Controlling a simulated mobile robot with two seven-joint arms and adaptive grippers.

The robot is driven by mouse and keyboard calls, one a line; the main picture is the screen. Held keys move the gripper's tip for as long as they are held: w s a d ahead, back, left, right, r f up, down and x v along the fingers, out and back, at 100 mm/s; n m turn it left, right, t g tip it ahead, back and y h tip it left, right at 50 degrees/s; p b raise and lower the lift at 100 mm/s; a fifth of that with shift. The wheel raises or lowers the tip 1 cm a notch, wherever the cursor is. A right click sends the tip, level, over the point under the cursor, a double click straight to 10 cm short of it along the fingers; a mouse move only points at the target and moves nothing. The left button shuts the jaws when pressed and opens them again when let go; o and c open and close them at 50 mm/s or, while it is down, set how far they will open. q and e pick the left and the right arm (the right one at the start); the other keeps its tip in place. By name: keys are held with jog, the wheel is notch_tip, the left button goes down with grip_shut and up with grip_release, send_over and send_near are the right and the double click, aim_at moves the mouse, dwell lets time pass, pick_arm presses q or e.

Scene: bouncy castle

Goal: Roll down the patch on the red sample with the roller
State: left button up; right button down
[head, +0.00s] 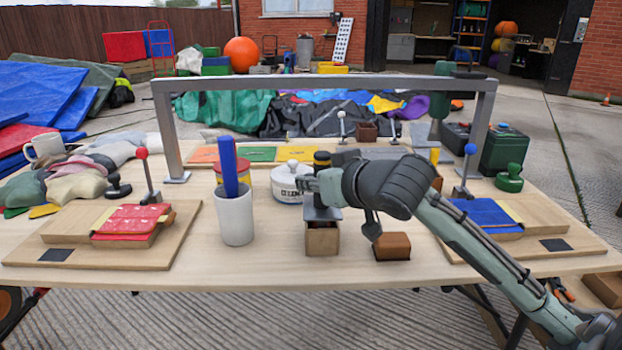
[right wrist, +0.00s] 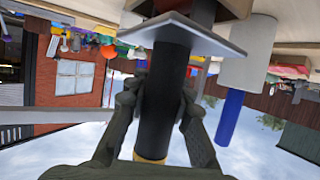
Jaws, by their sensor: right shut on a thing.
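The red sample (head: 120,240) lies on a wooden board at the left of the table. A lighter red patterned piece (head: 135,216) lies on it and looks like the patch. My right gripper (head: 314,184) is shut around an upright black handle with a yellow top (head: 322,157). The handle has a square grey plate (right wrist: 182,34) below the fingers. It stands at a small brown wooden box (head: 323,240), and its lower end is hidden, so I cannot tell whether it is the roller. My left gripper is not in view.
A white cup (head: 234,218) with a blue-handled tool (head: 228,165) stands between my right gripper and the red sample. A grey frame (head: 325,84) spans the table behind. A brown block (head: 391,246) and a blue sample (head: 484,213) are to the right. A red-knobbed post (head: 147,175) rises behind the red sample.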

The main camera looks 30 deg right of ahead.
jog(key=shift+f, duration=0.35)
dwell(0.3)
jog(key=shift+f+b, duration=0.35)
jog(key=c, duration=1.3)
grip_release()
jog(key=shift+o, duration=0.7)
jog(key=shift+f, duration=0.1)
jog(key=o, duration=0.6)
jog(key=shift+c, duration=0.2)
